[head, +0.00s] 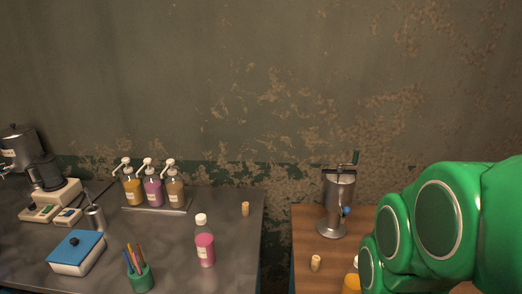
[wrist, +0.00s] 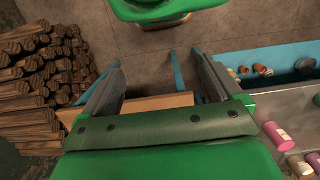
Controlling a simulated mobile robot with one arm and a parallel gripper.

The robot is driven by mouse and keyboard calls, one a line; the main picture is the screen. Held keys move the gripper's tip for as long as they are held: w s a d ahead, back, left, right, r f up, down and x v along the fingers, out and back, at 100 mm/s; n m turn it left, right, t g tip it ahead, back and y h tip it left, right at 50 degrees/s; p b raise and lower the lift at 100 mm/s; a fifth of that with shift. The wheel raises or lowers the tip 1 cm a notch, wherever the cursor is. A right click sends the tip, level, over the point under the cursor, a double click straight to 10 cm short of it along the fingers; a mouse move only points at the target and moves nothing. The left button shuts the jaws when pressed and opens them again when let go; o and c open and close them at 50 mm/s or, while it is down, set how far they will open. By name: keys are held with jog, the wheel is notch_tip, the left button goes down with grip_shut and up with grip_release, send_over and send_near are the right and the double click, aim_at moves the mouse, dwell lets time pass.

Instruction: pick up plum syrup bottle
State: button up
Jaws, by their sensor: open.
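Two bottles could be the plum syrup bottle, and I cannot read their labels. One is a pink bottle (head: 205,250) with a white cap, upright near the front of the dark counter. The other is a purple-pink pump bottle (head: 153,191), in the middle of three on a small tray (head: 158,208). A pink bottle (wrist: 276,133) also shows at the right of the wrist view. My gripper (wrist: 156,66) is open and empty in the wrist view, apart from the bottles. In the head view only my green arm shows, at the right.
The dark counter (head: 175,235) also holds a blue-lidded box (head: 77,247), a green pen cup (head: 140,278) and a cork (head: 245,209). A gap separates it from the wooden table (head: 305,235) with a metal grinder (head: 336,205). Stacked logs (wrist: 40,75) lie left in the wrist view.

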jog(key=w+a+f+m+g+y, duration=0.1)
jog(key=w+a+g+y, duration=0.15)
jog(key=w+a, duration=0.4)
jog(key=w+a+m+g+y, duration=0.1)
jog(key=w+a+m+y, duration=0.2)
jog(key=a, duration=0.7)
jog(key=m+y, duration=0.7)
jog(key=y, duration=0.3)
send_near(204, 237)
jog(key=s+a+r, duration=0.2)
jog(key=s+r, duration=0.2)
jog(key=s, duration=0.7)
jog(key=w+f+m+t, duration=0.1)
jog(key=w+f+m, duration=0.1)
jog(key=w, duration=0.1)
jog(key=w+f+m+t+y, duration=0.1)
jog(key=w+f+m+t, duration=0.1)
jog(key=w+f, duration=0.1)
jog(key=w+f+m+t+y, duration=0.1)
jog(key=w+f+m, duration=0.1)
jog(key=w+f, duration=0.1)
jog(key=shift+w+a+y, duration=0.25)
jog(key=shift+w+a, duration=0.05)
jog(key=shift+w, duration=0.2)
jog(key=shift+w+a+f, duration=0.1)
jog(key=shift+a, duration=1.85)
jog(key=shift+w+a+f, duration=0.1)
jog(key=shift+a, duration=1.85)
jog(key=shift+c, duration=0.3)
jog(key=c, duration=1.3)
